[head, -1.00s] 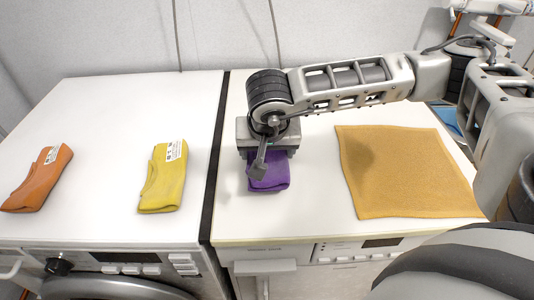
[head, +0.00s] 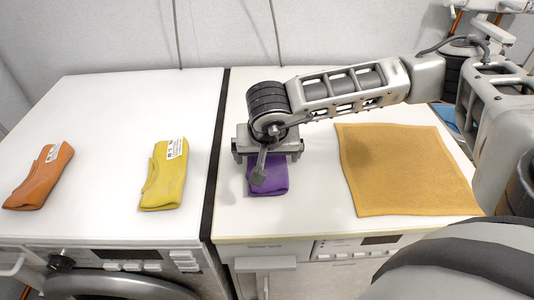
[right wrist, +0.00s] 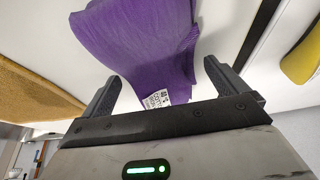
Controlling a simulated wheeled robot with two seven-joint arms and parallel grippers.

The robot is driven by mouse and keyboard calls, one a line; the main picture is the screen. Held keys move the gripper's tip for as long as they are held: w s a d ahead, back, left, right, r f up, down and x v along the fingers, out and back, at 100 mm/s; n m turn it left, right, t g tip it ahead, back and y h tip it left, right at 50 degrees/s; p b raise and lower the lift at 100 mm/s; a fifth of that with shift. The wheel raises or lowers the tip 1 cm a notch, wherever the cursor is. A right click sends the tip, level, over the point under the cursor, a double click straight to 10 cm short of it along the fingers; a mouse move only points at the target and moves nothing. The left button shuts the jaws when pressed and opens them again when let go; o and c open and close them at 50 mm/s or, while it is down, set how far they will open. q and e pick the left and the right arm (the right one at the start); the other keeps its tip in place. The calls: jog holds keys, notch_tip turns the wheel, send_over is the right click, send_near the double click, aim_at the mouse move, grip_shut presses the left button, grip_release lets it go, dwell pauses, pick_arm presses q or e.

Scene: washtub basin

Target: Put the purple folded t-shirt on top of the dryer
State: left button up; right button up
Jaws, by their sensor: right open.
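The purple folded t-shirt (head: 268,178) lies flat on the white top of the right machine (head: 315,215), near that top's left edge. The far part of the shirt is hidden under my right gripper (head: 267,151) in the head view. In the right wrist view, the shirt (right wrist: 140,40) with its white label extends between the two dark fingers of my right gripper (right wrist: 162,72), which are spread apart with the shirt's end between them. I cannot tell if either finger touches the cloth. My left gripper is not in view.
A yellow folded garment (head: 163,180) and an orange one (head: 40,178) lie on the left machine's top (head: 110,110), which has free room around them. A mustard cloth (head: 405,170) lies spread right of the shirt. A narrow dark gap (head: 217,150) separates the machines. A wall stands behind.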

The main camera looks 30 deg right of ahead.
jog(key=b+v, duration=0.1)
jog(key=v, duration=1)
jog(key=shift+s+a+r, duration=0.15)
jog(key=shift+s+r, duration=0.05)
jog(key=shift+r, duration=0.3)
